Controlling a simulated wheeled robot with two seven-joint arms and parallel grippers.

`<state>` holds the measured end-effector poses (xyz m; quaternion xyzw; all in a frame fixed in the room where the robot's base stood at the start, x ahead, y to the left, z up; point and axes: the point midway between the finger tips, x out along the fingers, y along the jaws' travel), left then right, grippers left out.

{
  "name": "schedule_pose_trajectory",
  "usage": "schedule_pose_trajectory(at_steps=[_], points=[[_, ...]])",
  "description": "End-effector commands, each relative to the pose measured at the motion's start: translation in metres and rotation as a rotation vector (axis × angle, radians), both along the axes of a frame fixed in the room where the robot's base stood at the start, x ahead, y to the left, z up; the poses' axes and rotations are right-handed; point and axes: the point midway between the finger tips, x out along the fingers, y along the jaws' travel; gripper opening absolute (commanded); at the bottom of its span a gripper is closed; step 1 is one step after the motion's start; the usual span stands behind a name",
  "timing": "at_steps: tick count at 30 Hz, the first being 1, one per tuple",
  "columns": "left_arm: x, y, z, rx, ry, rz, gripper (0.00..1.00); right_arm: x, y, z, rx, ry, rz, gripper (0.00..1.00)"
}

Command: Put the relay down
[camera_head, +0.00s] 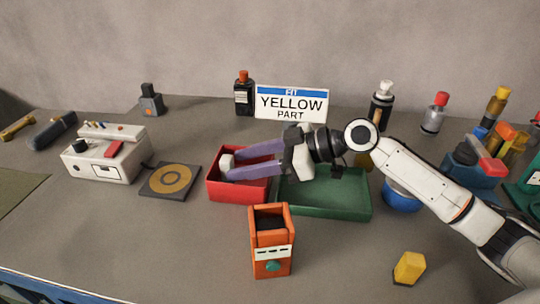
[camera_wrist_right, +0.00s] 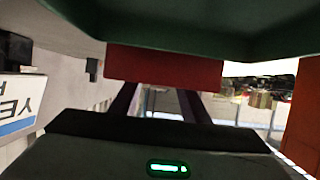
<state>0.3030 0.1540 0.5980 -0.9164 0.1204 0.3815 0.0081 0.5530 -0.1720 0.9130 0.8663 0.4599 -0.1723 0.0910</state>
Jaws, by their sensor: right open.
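My right gripper (camera_head: 224,164) reaches left across the green tray (camera_head: 345,207), its fingertips over or in the red tray (camera_head: 238,190). The two purple-grey fingers are apart, so it is open. A small pale piece (camera_head: 227,161), perhaps the relay, shows at the fingertips in the red tray; I cannot tell whether it touches them. In the right wrist view, which is inverted, the fingers (camera_wrist_right: 160,100) run behind the red tray's wall (camera_wrist_right: 165,68), which hides their tips and the piece. My left gripper is not in view.
A sign reading "FIT YELLOW PART" (camera_head: 291,103) stands behind. An orange box (camera_head: 271,242) stands in front of the trays, with a yellow block (camera_head: 409,267) to its right. A white device (camera_head: 105,158) and dark pad (camera_head: 169,182) lie left. Bottles and a blue bowl (camera_head: 400,198) are right.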

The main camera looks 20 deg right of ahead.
Motion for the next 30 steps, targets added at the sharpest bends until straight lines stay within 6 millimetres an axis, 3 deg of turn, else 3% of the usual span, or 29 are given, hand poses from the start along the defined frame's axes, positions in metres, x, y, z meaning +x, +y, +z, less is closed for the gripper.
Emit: schedule_pose_trajectory(at_steps=[9,15,30], points=[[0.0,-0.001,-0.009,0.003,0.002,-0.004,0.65,-0.036,-0.054,0.023,-0.005,0.001,-0.002,0.42],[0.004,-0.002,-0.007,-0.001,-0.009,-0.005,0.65,-0.051,-0.075,0.035,-0.003,0.001,-0.001,0.42],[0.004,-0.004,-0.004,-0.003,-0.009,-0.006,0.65,-0.055,-0.081,0.043,-0.001,-0.002,0.001,0.42]])
